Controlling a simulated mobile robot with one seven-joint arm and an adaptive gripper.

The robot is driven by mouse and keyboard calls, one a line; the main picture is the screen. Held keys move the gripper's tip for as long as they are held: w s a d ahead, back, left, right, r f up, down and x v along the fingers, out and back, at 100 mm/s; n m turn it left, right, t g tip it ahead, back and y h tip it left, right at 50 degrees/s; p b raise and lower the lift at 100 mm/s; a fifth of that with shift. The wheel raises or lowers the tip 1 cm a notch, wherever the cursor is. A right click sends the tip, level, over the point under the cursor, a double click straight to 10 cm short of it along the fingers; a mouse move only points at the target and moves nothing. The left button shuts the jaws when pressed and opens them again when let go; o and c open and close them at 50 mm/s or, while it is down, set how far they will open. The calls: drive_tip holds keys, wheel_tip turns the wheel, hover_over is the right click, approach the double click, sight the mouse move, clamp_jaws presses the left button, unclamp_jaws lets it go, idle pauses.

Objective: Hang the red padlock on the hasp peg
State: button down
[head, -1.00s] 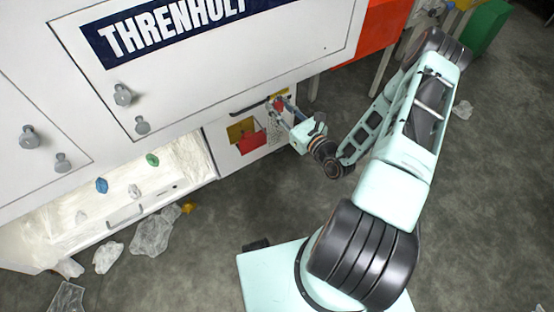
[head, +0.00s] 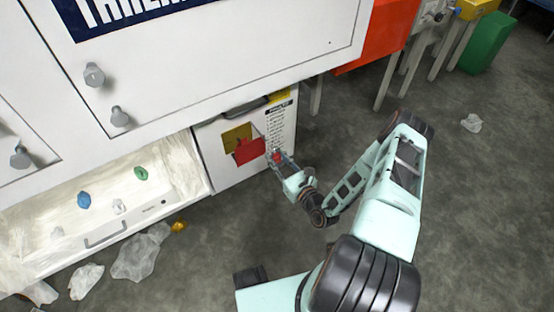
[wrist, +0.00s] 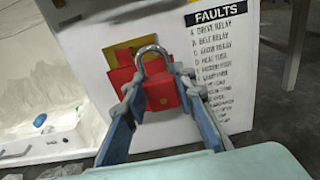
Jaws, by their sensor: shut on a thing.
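The red padlock (wrist: 162,97) is held upright between the two fingertips of my gripper (wrist: 160,92), its silver shackle uppermost. In the head view the padlock (head: 276,155) is a small red spot at the tips of my gripper (head: 279,158). Behind it, on the white cabinet front, are a yellow patch (head: 235,137) and a red patch (head: 247,152). In the wrist view the padlock partly covers the red patch (wrist: 121,78). I cannot make out the hasp peg in either view. I cannot tell the gap between padlock and cabinet.
A FAULTS list (wrist: 216,68) is on the cabinet front, right of the padlock. An open, plastic-lined drawer (head: 110,200) sticks out at left, with crumpled plastic (head: 140,258) on the floor below. The floor right of my arm is mostly clear.

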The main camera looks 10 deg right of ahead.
sight(260, 139)
drive_tip(key=shift+b+x, duration=1.55)
drive_tip(key=shift+x, duration=2.3)
drive_tip(key=shift+w+a+f, duration=0.1)
drive_tip(key=shift+w+f, duration=0.2)
drive_tip(key=shift+w+b, duration=0.3)
drive_tip(key=shift+b, duration=0.05)
drive_tip(key=shift+w+a+r, duration=0.1)
drive_tip(key=shift+w+a, duration=0.05)
drive_tip(key=c, duration=2)
unclamp_jaws()
drive_tip(key=o, duration=0.5)
drive_tip(key=shift+w+a+f, duration=0.1)
drive_tip(key=shift+f, duration=0.1)
drive_tip(key=shift+s+f, duration=0.1)
drive_tip(key=shift+s, duration=0.1)
